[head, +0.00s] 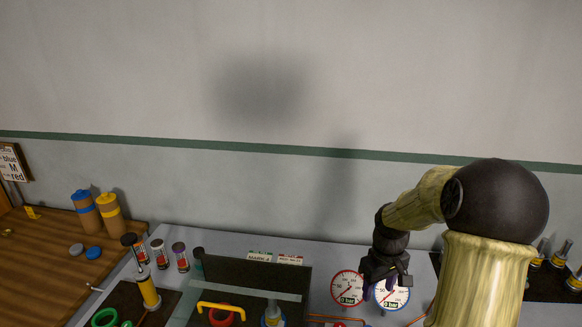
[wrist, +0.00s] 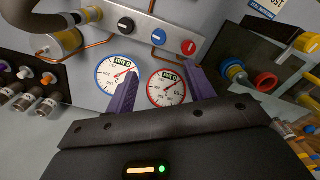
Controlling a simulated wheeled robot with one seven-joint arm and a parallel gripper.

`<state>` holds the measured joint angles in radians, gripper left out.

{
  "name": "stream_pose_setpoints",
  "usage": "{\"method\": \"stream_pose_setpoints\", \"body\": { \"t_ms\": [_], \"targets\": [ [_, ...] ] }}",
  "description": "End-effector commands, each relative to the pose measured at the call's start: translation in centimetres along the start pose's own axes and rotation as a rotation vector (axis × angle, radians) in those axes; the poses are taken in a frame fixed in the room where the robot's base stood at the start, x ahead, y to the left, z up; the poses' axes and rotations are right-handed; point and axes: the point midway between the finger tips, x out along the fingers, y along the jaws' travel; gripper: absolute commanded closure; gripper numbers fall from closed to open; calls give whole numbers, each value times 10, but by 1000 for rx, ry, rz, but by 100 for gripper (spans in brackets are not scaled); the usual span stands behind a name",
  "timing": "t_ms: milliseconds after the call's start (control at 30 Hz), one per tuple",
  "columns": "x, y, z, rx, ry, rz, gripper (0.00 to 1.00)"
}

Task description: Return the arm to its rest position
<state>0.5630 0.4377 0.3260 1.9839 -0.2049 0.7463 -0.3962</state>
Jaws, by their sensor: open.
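My gripper (head: 380,283) is at the lower right of the head view, at the end of my bent arm, in front of the gauges. In the wrist view its two purple fingers (wrist: 160,85) stand apart with nothing seen between them except the background. A red-rimmed gauge (head: 347,288) is just left of the gripper in the head view. A blue-rimmed gauge (head: 393,294) is partly hidden by the gripper. Both gauges also show beyond the fingers in the wrist view, the blue one (wrist: 113,76) left and the red one (wrist: 166,90) right.
A grey bench (head: 230,245) holds several small jars, a yellow cylinder (head: 148,290) and a dark panel with a yellow handle (head: 221,309). A wooden table (head: 50,262) carries two capped bottles at left. A control panel (wrist: 160,28) tops the wrist view. Space before the wall is clear.

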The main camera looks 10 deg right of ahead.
Motion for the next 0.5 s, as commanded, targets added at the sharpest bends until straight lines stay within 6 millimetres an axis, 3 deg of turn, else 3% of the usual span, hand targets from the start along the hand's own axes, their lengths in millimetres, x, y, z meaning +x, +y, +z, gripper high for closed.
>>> {"method": "stream_pose_setpoints", "body": {
  "t_ms": [267,500],
  "targets": [
    [-13,-74,20,75,64,45,46],
    [-21,-139,62,210,176,46,46]
  ]
}}
